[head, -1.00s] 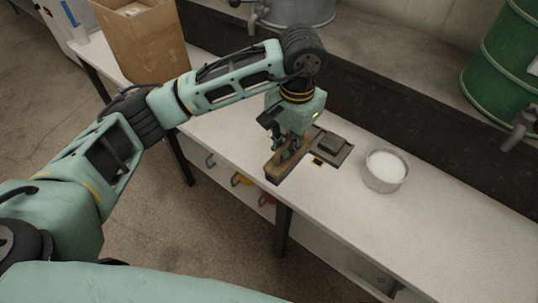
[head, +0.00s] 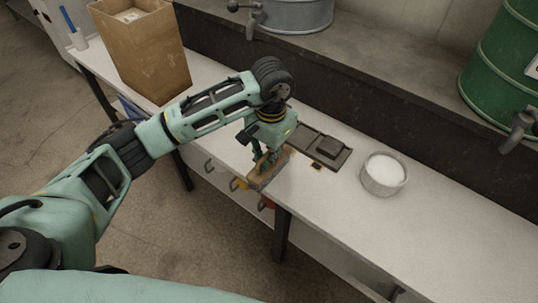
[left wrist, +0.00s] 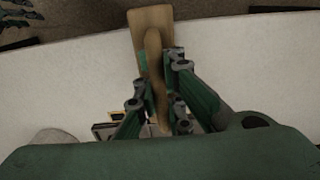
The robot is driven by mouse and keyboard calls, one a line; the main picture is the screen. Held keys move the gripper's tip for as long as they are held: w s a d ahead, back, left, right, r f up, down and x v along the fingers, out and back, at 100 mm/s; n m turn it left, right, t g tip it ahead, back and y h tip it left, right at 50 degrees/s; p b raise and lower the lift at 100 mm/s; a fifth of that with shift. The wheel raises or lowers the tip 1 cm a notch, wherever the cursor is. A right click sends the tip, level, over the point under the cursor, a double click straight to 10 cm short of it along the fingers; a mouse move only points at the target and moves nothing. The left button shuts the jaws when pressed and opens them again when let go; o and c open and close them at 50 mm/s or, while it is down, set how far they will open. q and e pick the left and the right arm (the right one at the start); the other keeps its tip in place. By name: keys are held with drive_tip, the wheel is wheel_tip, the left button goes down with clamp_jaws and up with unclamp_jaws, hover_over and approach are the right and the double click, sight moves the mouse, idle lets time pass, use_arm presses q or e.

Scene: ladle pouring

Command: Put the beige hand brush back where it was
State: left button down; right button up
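The beige hand brush (head: 259,183) is in my left gripper (head: 268,162), over the front edge of the white table (head: 440,225). In the left wrist view the brush (left wrist: 151,22) has a flat, wide end pointing away from the gripper and a narrow handle. The fingers of my left gripper (left wrist: 160,98) close on both sides of the handle. I cannot tell whether the brush touches the table.
A dark flat tray with a raised block (head: 335,146) lies just behind and right of the brush. A round bowl of white material (head: 383,174) stands further right. A cardboard box (head: 143,50) stands at the far left. The table's right part is clear.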

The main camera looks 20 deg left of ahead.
use_arm(q)
drive_tip(key=shift+f, duration=0.1)
drive_tip(key=c, duration=2.5)
unclamp_jaws()
drive_tip(key=o, duration=0.6)
drive_tip(key=shift+o, duration=0.2)
use_arm(e)
drive_tip(key=shift+s+r, duration=0.15)
drive_tip(key=shift+r, duration=0.1)
drive_tip(key=shift+w+r, duration=0.1)
drive_tip(key=shift+w, duration=0.15)
use_arm(q)
drive_tip(key=r, duration=1.1)
drive_tip(key=shift+d+r+p, duration=0.2)
drive_tip(key=shift+r+p, duration=0.05)
drive_tip(key=shift+p, duration=0.05)
drive_tip(key=shift+s+r, duration=0.1)
drive_tip(key=shift+r, duration=0.25)
use_arm(e)
drive_tip(key=s+f, duration=0.2)
drive_tip(key=shift+d+f, duration=0.15)
drive_tip(key=shift+f, duration=0.25)
